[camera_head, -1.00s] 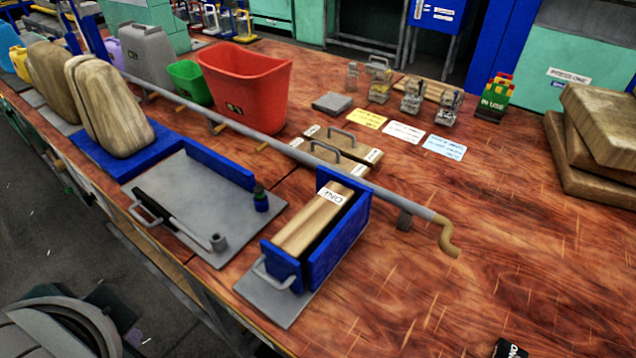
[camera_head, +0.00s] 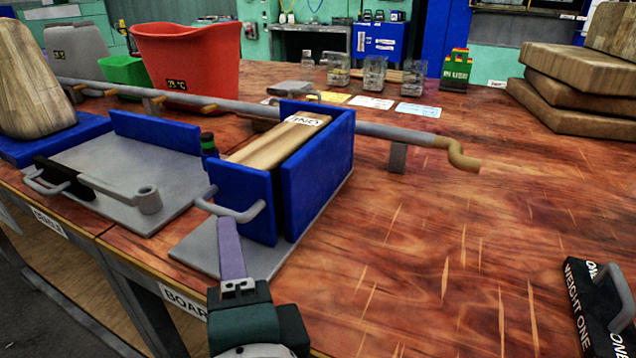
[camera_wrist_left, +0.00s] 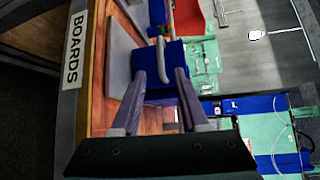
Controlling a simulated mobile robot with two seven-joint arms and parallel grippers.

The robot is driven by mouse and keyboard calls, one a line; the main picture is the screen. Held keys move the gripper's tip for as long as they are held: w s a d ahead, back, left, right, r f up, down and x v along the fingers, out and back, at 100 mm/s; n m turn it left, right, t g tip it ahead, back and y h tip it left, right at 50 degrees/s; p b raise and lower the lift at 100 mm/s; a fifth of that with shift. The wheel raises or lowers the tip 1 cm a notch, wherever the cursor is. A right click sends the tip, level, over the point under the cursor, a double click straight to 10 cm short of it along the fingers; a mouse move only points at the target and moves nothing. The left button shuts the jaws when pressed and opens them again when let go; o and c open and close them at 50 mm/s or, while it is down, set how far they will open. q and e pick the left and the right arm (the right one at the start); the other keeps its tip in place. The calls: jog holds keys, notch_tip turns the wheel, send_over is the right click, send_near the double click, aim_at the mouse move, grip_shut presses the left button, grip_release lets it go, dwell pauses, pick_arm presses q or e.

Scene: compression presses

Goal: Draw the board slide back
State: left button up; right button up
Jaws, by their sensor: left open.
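The board slide is a grey plate (camera_head: 205,247) with blue walls (camera_head: 318,170) around a wooden board (camera_head: 270,148) that bears a white label. A grey bar handle (camera_head: 238,211) sticks out from its blue front wall. My left gripper (camera_head: 231,222) is at this handle, coming from the front. Its two purple fingers (camera_wrist_left: 161,75) are open in the left wrist view, with the handle (camera_wrist_left: 162,62) and blue front wall (camera_wrist_left: 177,54) seen between and beyond them. I cannot tell whether the fingers touch the handle. My right gripper is not in view.
Left of the slide is another grey plate (camera_head: 135,172) with a blue back wall and a lever. A long grey rail (camera_head: 390,131) with a bent tan end runs behind the slide. A black weight (camera_head: 590,315) lies at the front right. The table between is clear.

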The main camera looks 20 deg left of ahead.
aim_at(220, 207)
pick_arm(q)
jog(key=x, duration=0.9)
grip_shut()
dwell(1.2)
